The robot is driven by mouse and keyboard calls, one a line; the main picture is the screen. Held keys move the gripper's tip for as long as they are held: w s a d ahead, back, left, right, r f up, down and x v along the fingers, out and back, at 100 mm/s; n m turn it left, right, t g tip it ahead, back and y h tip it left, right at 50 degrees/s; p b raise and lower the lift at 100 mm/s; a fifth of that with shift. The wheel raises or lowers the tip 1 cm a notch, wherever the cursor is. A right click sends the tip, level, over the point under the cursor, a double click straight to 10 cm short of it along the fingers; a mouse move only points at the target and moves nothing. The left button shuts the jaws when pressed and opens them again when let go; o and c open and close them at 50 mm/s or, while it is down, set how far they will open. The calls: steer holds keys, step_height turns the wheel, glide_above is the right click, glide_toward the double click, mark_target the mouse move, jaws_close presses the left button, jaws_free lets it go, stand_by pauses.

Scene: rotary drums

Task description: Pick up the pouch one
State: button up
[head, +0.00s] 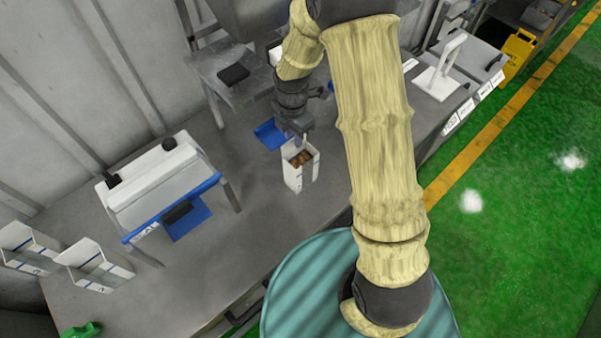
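My gripper (299,136) points down just above a white open-topped box (293,178) on the grey table. Brown items (301,158) show inside the box, small and hard to make out. The fingertips are small and dark here, so I cannot tell whether they are open or shut, or whether they touch anything. No thing in view is clearly recognisable as the pouch; the brown items could be pouches, but I cannot tell.
A blue tray (270,134) lies left of my gripper. A white machine (160,180) with a blue front edge stands left on the table (240,240). White holders (95,265) stand at the far left. Bare table lies between the machine and the box.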

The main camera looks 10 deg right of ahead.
steer(key=shift+f, duration=0.2)
step_height(320, 180, down, 5)
steer(key=p, duration=0.2)
steer(key=shift+f+p, duration=0.1)
steer(key=shift+p, duration=0.2)
stand_by(0.6)
jaws_close()
stand_by(1.2)
